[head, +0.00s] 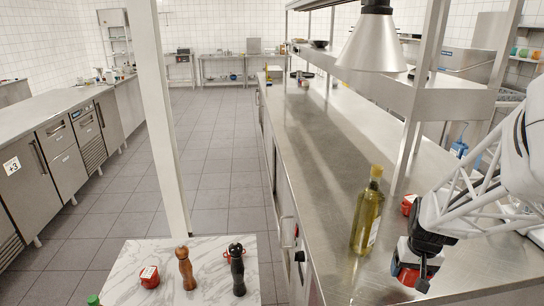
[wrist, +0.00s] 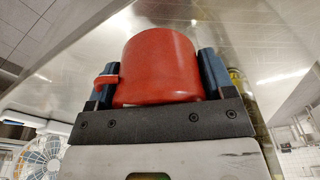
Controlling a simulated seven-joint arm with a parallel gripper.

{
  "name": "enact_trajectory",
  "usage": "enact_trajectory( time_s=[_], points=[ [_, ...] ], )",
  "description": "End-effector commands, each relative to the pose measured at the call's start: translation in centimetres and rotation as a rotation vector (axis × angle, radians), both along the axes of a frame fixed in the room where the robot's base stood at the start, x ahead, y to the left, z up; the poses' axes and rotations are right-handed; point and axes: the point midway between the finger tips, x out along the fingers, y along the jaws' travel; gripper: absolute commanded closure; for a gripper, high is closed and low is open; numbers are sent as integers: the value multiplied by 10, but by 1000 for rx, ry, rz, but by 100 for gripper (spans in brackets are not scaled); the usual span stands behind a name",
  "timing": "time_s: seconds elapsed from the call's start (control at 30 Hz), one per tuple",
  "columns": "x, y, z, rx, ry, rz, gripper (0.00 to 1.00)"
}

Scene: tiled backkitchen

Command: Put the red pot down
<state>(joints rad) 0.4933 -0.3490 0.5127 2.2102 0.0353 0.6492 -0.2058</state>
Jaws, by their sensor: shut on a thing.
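My gripper (head: 413,268) is low over the steel counter (head: 335,150) at the right in the head view. It is shut on a red pot (head: 408,277), which is partly hidden by the gripper. In the wrist view the red pot (wrist: 160,65) sits between the two blue-grey fingers, with a small red handle at its left side. I cannot tell whether the pot touches the counter.
A yellow-green bottle (head: 367,215) stands upright on the counter, left of my gripper. Another red item (head: 408,204) is behind my gripper. A marble table (head: 125,266) at the lower left holds a red pot (head: 150,278), a brown mill (head: 186,268) and a black mill (head: 237,270).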

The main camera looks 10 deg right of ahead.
Motion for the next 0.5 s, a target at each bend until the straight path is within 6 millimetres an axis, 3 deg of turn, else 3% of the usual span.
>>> enact_trajectory(
  time_s=[0.5],
  points=[
    [59, -30, -6, 0, 0, 0, 57]
  ],
)
